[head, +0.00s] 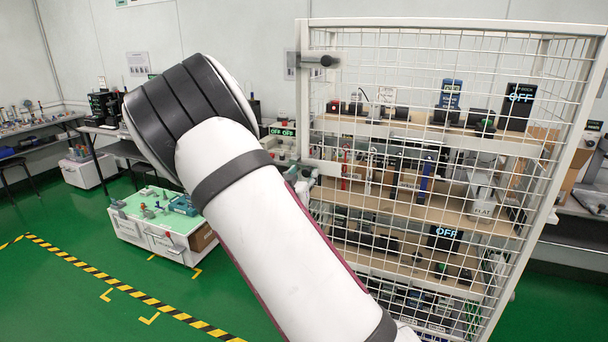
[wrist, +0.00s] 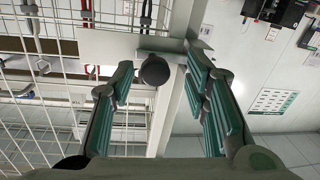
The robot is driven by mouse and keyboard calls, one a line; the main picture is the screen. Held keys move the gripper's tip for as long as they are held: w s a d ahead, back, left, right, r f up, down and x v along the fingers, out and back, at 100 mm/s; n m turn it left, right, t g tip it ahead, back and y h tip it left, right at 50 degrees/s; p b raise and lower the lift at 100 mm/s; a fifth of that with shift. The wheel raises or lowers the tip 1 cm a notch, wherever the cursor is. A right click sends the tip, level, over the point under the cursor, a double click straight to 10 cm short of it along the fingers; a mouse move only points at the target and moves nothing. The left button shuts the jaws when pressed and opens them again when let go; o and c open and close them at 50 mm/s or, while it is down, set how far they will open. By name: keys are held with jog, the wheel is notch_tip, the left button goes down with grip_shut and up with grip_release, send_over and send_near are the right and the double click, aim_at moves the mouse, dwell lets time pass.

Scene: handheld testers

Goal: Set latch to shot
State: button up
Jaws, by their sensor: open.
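The latch is a dark round knob on a bar (head: 326,61) at the upper left of the white mesh cage door, by a light mounting plate (head: 300,60). In the wrist view the knob (wrist: 154,70) faces me, in front of a pale plate (wrist: 105,46). My gripper (wrist: 160,68) is open, with one green-padded finger to the left of the knob and one to the right. Gaps show on both sides, so I see no contact. In the head view my white arm hides the gripper. I cannot tell the latch's setting.
The mesh cage (head: 430,27) holds shelves of testers, some with OFF signs (head: 520,93). In the wrist view a post (wrist: 178,105) runs beside the knob. A low white cart (head: 150,236) stands left of my arm. The green floor (head: 60,300) at left is clear.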

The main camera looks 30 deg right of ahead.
jog(key=v, duration=1)
jog(key=shift+a, duration=0.15)
jog(key=s+a+r+n+g+y, duration=0.2)
jog(key=s+a+y, duration=0.3)
jog(key=a+y, duration=0.15)
jog(key=s+a+r+n+g+y, duration=0.1)
jog(key=s+a+r+y, duration=0.2)
jog(key=s+a+y, duration=0.3)
jog(key=s+r+n+g, duration=0.2)
jog(key=s+n+g, duration=0.2)
jog(key=s, duration=1.9)
jog(key=shift+d+r+g, duration=0.25)
jog(key=shift+r+g, duration=0.05)
jog(key=shift+g, duration=0.2)
